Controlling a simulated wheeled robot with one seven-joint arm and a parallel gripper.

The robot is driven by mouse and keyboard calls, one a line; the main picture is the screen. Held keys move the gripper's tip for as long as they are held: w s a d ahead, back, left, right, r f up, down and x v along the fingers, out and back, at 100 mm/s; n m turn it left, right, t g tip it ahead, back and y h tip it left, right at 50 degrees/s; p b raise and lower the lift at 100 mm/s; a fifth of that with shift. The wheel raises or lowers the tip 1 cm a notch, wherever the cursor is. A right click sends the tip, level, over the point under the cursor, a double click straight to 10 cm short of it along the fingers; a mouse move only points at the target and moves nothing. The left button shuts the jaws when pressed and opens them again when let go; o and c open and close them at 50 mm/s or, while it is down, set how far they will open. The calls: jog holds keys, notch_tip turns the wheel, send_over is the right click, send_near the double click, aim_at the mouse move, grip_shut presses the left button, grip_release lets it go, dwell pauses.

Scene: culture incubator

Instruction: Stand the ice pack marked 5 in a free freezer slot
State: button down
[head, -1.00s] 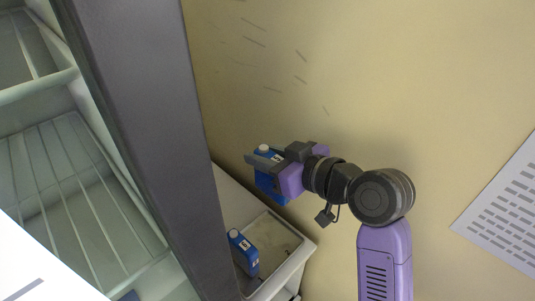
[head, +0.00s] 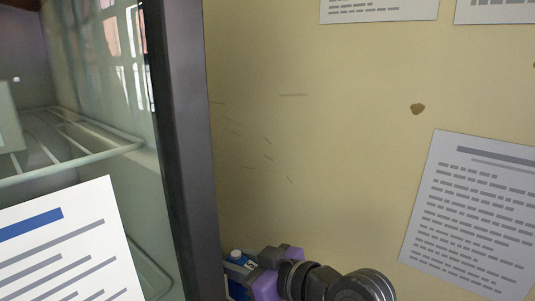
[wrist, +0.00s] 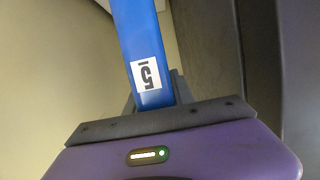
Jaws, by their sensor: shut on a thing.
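A blue ice pack (wrist: 140,35) with a white label marked 5 is held by my gripper (wrist: 155,108); the label is upside down in the wrist view. In the head view, the ice pack (head: 238,262) with its white cap shows at the bottom edge, cut off, and my purple and grey gripper (head: 258,272) is shut on it. Both are to the right of the cabinet's dark upright. No freezer slot can be made out in either view.
A cabinet with white wire shelves (head: 75,150) stands at the left. Its dark grey upright (head: 185,150) is close to my gripper. A printed sheet (head: 70,250) is in the left foreground. The beige wall (head: 320,150) carries more sheets (head: 470,215).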

jog(key=shift+s+d+r, duration=0.1)
jog(key=shift+s+r, duration=0.05)
jog(key=shift+r, duration=0.65)
jog(key=w+d+f+m+t+h, duration=0.2)
jog(key=d+f+m+t+h, duration=0.45)
jog(key=d+f, duration=0.9)
jog(key=s+d+f+m+h, duration=0.2)
jog(key=s+d+f, duration=0.3)
jog(key=s+f, duration=0.3)
jog(key=s+d+f+m+h, duration=0.2)
jog(key=s+d+f, duration=0.3)
jog(key=s+f, duration=0.3)
notch_tip(320, 180, down, 3)
jog(key=shift+s+d+f+g+h, duration=0.2)
jog(key=shift+s+g+h, duration=0.1)
jog(key=shift+g+h, duration=0.2)
jog(key=shift+r, duration=0.15)
